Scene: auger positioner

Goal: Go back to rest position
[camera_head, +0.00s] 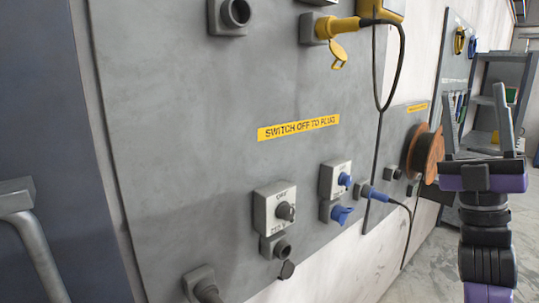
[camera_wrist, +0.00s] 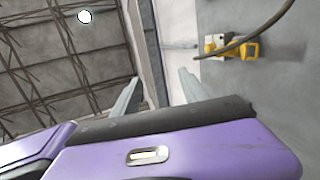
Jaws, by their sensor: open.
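My gripper (camera_head: 477,122) stands at the right in the head view, pointing up, with its two grey fingers spread apart and nothing between them. It is in front of the shelf area and apart from the wall panel. In the wrist view the fingers of my gripper (camera_wrist: 157,97) reach up past its dark and purple body, with only wall and ceiling beyond them.
A grey wall panel (camera_head: 200,120) carries switch boxes (camera_head: 274,208), sockets and a yellow plug (camera_head: 345,27) with a hanging cable. A blue plug (camera_head: 372,192) and a cable reel (camera_head: 425,153) are farther along. Shelves (camera_head: 505,75) stand behind my gripper. Floor shows at lower right.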

